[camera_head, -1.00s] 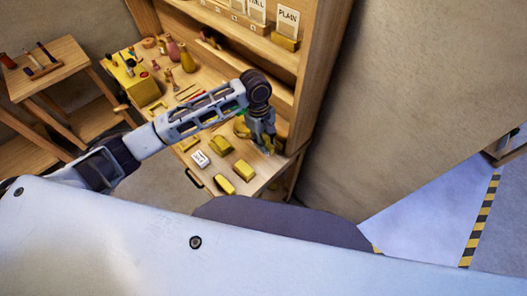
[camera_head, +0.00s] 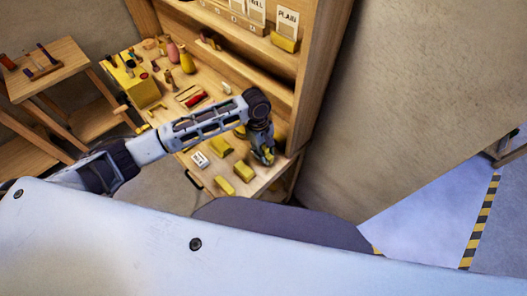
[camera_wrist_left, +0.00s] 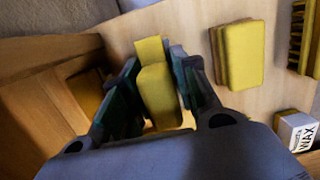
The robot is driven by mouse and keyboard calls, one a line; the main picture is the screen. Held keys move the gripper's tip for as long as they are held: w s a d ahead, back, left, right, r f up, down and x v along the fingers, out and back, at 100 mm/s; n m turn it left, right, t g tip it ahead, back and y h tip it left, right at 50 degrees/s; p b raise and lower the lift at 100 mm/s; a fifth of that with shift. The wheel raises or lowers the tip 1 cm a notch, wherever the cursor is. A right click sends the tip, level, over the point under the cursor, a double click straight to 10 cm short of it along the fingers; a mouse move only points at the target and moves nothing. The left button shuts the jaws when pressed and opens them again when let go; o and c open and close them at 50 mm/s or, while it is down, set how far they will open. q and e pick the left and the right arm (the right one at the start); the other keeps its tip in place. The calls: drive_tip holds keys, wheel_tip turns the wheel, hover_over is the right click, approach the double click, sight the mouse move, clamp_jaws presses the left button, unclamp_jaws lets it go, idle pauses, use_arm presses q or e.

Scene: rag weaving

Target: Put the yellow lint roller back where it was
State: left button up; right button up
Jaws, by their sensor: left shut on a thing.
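My left gripper (camera_head: 264,156) is low over the front right corner of the wooden worktop (camera_head: 268,178). In the left wrist view, its dark fingers (camera_wrist_left: 158,92) are shut on a yellow thing, which looks like the yellow lint roller (camera_wrist_left: 159,96). A narrower yellow part shows at its far end. In the head view only a little yellow shows at the fingertips. Whether the roller touches the worktop, I cannot tell. My right gripper is out of view.
A yellow block (camera_head: 244,171) lies left of the gripper. A yellow brush (camera_head: 225,186) and a white wax box (camera_head: 200,160) lie farther left. A wooden upright (camera_head: 318,80) stands behind on the right. Tools and bottles, including a yellow bottle (camera_head: 187,64), fill the far left of the worktop.

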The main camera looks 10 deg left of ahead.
use_arm(q)
drive_tip(key=shift+f, duration=0.3)
drive_tip(key=o, duration=1.1)
drive_tip(key=shift+f, duration=0.1)
drive_tip(key=r, duration=0.4)
drive_tip(key=a+r, duration=0.1)
drive_tip(key=r, duration=0.3)
drive_tip(key=w+r, duration=0.1)
drive_tip(key=r, duration=0.3)
drive_tip(key=shift+a, duration=0.2)
